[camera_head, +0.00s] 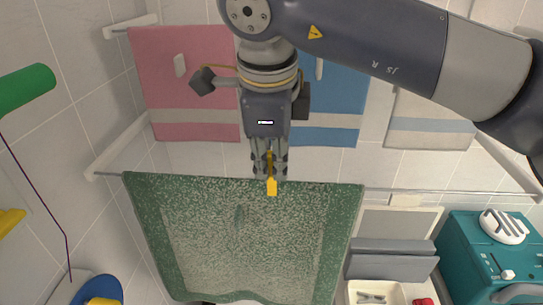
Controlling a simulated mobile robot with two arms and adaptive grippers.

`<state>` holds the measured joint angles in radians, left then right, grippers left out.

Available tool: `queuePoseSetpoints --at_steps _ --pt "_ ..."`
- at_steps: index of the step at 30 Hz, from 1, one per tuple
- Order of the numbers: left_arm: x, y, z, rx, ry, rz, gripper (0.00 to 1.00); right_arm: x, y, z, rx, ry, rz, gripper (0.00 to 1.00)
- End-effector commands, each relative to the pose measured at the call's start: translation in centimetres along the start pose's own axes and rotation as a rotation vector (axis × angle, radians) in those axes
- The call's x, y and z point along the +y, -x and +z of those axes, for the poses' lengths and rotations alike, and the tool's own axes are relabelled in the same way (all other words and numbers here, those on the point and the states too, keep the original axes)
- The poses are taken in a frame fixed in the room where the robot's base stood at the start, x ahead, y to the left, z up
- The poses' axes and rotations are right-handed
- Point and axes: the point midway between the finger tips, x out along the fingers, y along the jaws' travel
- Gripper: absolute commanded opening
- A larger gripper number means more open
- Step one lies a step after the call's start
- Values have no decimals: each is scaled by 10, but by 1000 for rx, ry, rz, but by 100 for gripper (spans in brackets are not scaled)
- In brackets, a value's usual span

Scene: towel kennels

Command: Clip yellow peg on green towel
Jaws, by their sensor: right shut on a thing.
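The yellow peg (272,187) is upright between the fingers of my right gripper (269,170), which is shut on it. The peg's lower end is in front of the top edge of the green towel (241,245). I cannot tell whether the peg pinches the cloth or is only in front of it. The green towel hangs spread out from a rail below the gripper, with a paler speckled middle. My left gripper is not in view.
A pink towel (183,80) and a blue towel (335,95) hang on the upper rail behind my right arm, with a pale towel (430,120) at right. A teal box (480,262) stands at lower right. A green cylinder (25,88) juts in at left.

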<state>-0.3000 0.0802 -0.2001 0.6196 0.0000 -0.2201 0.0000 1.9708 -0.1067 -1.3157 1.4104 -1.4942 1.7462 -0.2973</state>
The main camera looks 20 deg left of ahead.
Motion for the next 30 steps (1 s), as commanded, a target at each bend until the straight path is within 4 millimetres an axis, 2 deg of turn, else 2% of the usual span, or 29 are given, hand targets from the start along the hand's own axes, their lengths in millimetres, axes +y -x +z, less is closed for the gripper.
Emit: queuePoseSetpoints --at_steps 30 --pt "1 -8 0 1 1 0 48 3 -9 0 0 0 -1 3"
